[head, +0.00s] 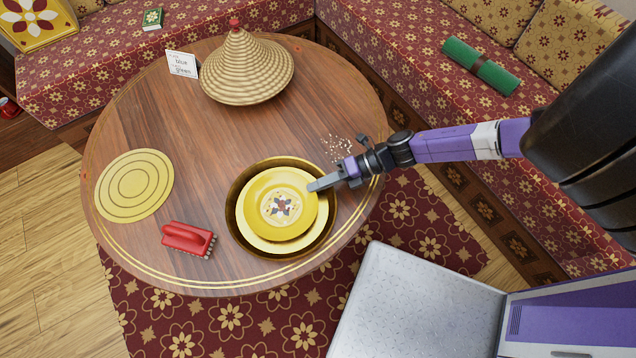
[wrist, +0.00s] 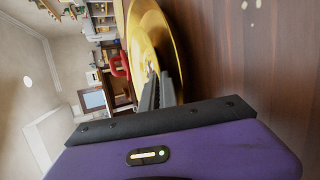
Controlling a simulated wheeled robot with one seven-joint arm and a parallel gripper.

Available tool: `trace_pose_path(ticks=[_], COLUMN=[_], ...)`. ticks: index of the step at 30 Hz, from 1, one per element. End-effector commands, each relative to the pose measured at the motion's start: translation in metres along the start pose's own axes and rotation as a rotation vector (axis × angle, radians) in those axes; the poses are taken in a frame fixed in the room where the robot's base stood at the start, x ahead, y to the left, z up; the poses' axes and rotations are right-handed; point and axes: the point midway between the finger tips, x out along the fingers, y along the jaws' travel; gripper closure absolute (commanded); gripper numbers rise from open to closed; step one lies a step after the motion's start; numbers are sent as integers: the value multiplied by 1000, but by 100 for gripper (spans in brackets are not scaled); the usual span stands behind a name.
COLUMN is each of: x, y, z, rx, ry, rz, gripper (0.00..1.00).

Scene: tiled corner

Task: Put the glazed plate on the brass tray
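The glazed plate (head: 262,220) is yellow with a dark star flower in a pale middle. In the head view it lies within the outline of the brass tray (head: 232,217), a round shiny dish with a raised darker rim on the table. I cannot tell whether the plate touches the tray floor or is slightly above it. My gripper (head: 315,185) reaches in over the tray's right rim, and its fingers are close together at the plate's right edge, apparently shut on it. In the wrist view the fingers (wrist: 158,92) meet a yellow rim; the exact contact is hard to see.
A red brush (head: 188,238) and a flat yellow ringed mat (head: 134,185) lie left of the tray. A woven cone lid (head: 247,70) and a small card (head: 182,65) stand at the back. Pale crumbs (head: 346,146) lie near my wrist. The table's middle is clear.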

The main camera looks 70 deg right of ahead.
Motion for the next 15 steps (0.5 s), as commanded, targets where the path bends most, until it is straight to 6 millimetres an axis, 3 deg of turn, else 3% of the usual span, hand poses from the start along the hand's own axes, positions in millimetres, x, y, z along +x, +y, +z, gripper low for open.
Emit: trace_pose_path(ticks=[5,8,15], x=[1,0,0], y=[0,-1,0], z=[0,0,0], rx=[0,0,0], ry=[0,0,0], rz=[2,0,0], gripper=[100,88,88])
